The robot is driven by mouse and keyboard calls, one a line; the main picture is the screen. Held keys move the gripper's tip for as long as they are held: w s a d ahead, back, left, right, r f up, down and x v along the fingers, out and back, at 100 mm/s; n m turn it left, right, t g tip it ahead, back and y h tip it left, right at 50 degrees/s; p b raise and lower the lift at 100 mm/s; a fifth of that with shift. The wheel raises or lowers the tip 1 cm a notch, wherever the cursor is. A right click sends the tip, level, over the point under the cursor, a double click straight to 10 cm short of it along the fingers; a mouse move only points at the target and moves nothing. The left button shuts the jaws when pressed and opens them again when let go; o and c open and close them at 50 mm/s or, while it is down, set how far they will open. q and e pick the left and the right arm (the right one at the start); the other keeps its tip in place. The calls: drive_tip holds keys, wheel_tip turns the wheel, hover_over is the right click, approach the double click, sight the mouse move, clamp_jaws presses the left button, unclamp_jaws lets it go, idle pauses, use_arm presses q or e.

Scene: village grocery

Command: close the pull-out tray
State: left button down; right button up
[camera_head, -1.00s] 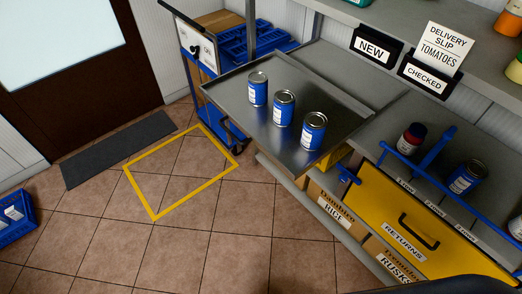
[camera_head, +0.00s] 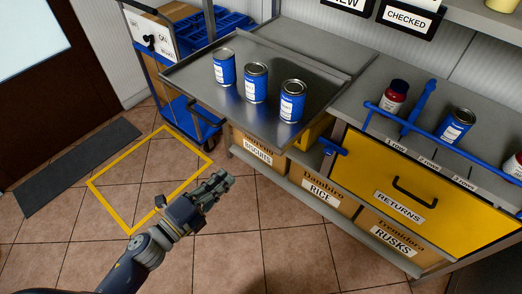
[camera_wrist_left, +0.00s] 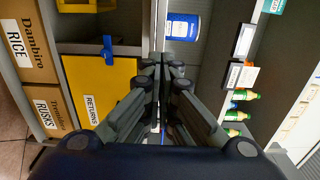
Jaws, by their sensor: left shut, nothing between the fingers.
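The pull-out tray (camera_head: 190,82) is a shiny metal tray, sticking out past the left front of the grey counter in the head view. Three blue cans, a left one (camera_head: 223,68), a middle one (camera_head: 256,83) and a right one (camera_head: 292,102), stand upright on it. My left gripper (camera_head: 222,180) is in front of and below the tray, over the floor, apart from it. It is shut and empty. In the left wrist view its fingers (camera_wrist_left: 165,68) are together, and a blue can (camera_wrist_left: 182,27) shows beyond them. My right gripper is not in view.
A yellow RETURNS drawer (camera_head: 378,195) is right of the tray, with a blue lever (camera_head: 333,147) at its upper left. Boxes of rice (camera_head: 318,188) and rusks (camera_head: 392,240) sit below. A blue trolley (camera_head: 178,115) stands left of the tray. Floor inside the yellow outline (camera_head: 160,170) is clear.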

sight(263, 142)
use_arm(q)
drive_tip(key=p+x, duration=0.2)
drive_tip(key=x, duration=1)
drive_tip(key=shift+w, duration=0.1)
drive_tip(key=shift+w+d, duration=0.4)
drive_tip(key=shift+w, duration=0.05)
drive_tip(key=shift+w+d, duration=0.1)
